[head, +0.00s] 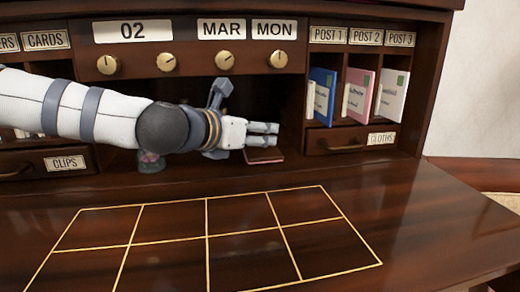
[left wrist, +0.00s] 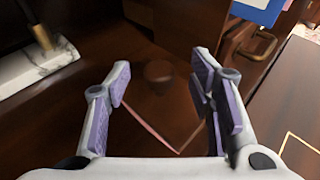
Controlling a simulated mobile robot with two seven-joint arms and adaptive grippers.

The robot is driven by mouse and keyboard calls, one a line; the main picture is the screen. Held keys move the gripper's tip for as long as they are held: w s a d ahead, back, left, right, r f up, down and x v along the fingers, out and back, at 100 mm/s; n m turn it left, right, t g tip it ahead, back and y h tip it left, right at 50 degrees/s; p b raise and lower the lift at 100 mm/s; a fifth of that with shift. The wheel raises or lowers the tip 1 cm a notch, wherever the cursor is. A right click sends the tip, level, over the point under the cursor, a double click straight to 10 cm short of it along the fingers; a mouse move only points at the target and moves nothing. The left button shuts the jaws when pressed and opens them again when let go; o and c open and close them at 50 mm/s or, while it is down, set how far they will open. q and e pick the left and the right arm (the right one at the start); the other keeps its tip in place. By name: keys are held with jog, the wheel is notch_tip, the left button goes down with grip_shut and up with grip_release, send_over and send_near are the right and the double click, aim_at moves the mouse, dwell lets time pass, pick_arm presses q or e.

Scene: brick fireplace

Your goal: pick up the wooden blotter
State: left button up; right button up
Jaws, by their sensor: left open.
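The wooden blotter (head: 263,155) is a small dark brown piece with a pinkish lower edge, lying in the desk's central recess. In the head view my left gripper (head: 276,134) is just above it, and my fingers and wrist hide part of it. In the left wrist view the blotter (left wrist: 160,112) shows between the two fingers, with a round brown knob on top. My left gripper (left wrist: 162,78) is open, with a finger toward each side of the knob. I cannot tell whether the fingers touch it. My right gripper is not in view.
Letters stand in post slots at right, above the cloths drawer (head: 350,138). A glassy ornament (head: 150,162) is below my left arm. A white marble base with a brass rod (left wrist: 40,68) is at left in the wrist view. The gold-lined desktop (head: 420,225) is clear.

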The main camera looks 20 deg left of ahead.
pick_arm(q)
jog(key=x, duration=0.2)
jog(key=shift+w+f, duration=0.3)
jog(key=shift+r, duration=0.2)
grip_shut()
jog(key=shift+r, duration=0.1)
